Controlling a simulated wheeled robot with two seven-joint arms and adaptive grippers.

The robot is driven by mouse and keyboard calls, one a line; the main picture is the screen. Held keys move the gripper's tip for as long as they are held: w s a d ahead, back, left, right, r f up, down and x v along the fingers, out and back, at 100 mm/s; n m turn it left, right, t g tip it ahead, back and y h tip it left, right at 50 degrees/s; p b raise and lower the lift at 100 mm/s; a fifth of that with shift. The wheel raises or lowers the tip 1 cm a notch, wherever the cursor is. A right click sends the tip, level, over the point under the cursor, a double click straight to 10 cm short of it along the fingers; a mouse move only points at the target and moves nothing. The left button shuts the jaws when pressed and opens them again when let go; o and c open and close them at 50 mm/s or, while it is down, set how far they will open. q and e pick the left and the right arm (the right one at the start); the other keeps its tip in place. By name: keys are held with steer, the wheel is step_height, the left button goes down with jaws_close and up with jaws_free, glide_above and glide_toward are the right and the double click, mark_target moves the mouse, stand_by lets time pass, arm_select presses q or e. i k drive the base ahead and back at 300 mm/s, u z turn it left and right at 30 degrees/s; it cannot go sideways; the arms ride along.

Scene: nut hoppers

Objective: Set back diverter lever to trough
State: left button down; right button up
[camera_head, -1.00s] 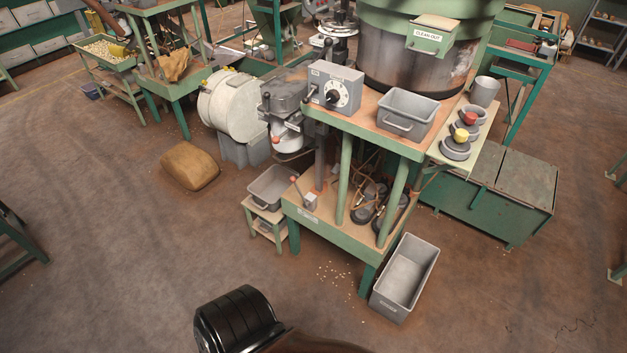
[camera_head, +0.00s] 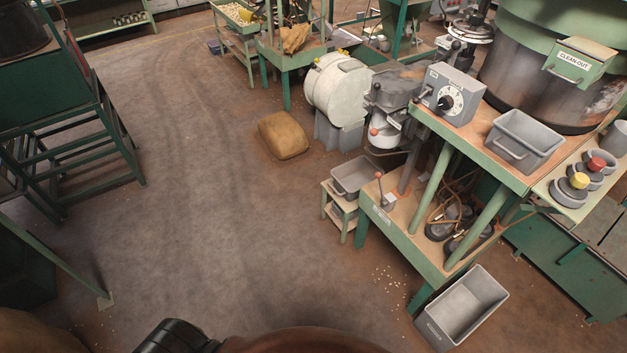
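A small lever (camera_head: 381,188) with a red knob stands on a grey base on the lower shelf of the green machine bench (camera_head: 420,120). Another red knob (camera_head: 374,131) shows at the grey spout housing under the bench's left end. I cannot tell from this view which one is the back diverter lever, or its setting. A grey tray (camera_head: 352,190) sits on a small stool below the spout. Neither of my grippers is in view; only dark parts of my own body show at the bottom edge.
A grey bin (camera_head: 468,306) stands on the floor at the bench's front right. A brown sack (camera_head: 283,135) lies on the floor near a white drum (camera_head: 337,88). Green frames (camera_head: 80,150) stand at left. The floor between is mostly clear.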

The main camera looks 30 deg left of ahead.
mark_target(378, 174)
steer(key=u, duration=0.05)
steer(key=k, duration=0.75)
steer(key=z, duration=0.5)
steer(key=k, duration=0.6)
steer(key=u, duration=0.25)
steer(key=i, duration=0.55)
steer(key=u, duration=0.7)
steer(key=i, duration=1.4)
steer(key=z, duration=0.75)
